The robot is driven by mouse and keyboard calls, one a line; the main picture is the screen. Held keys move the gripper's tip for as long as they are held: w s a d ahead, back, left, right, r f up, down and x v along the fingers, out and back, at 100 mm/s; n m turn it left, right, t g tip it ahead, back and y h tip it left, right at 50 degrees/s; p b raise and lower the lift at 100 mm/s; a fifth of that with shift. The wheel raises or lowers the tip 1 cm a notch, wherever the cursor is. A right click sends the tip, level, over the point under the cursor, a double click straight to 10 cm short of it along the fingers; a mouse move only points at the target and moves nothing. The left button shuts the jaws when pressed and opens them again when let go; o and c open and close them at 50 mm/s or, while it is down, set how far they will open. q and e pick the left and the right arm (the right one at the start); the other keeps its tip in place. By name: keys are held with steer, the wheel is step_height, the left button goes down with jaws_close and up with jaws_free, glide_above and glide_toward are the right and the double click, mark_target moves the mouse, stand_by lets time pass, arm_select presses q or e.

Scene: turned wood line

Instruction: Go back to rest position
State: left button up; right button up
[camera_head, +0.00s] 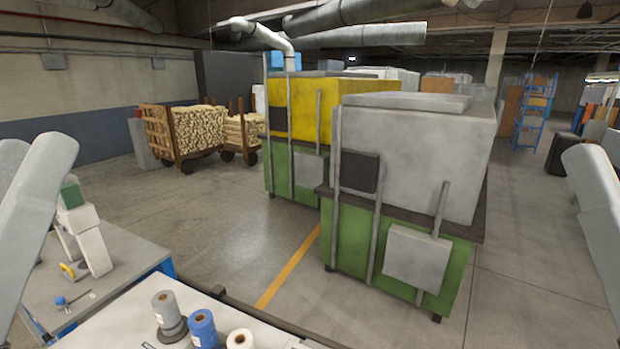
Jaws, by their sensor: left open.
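My left arm comes in from the left edge. Its open, pale gripper (87,267) points down over the grey workbench (128,258) at lower left, and nothing shows between its fingers. I cannot tell its exact height above the bench top. At the right edge a grey link of my right arm shows; the right gripper is out of view.
A yellow item (68,271) and a small blue-handled tool (61,301) lie on the bench. Grey (164,305), blue (202,328) and white (240,340) spools stand on the nearer white table (126,328). Beyond are green-based machines (420,150) and wood carts (160,132).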

arm_select(q)
step_height(320, 180, up, 21)
steer(key=a+m+y+p, duration=0.1)
steer(key=a+y+p, duration=0.15)
steer(key=p, duration=1.85)
step_height(320, 180, down, 28)
steer(key=b, duration=2.7)
steer(key=shift+d+r, duration=0.15)
steer(key=shift+d, duration=0.2)
steer(key=shift+w, duration=0.1)
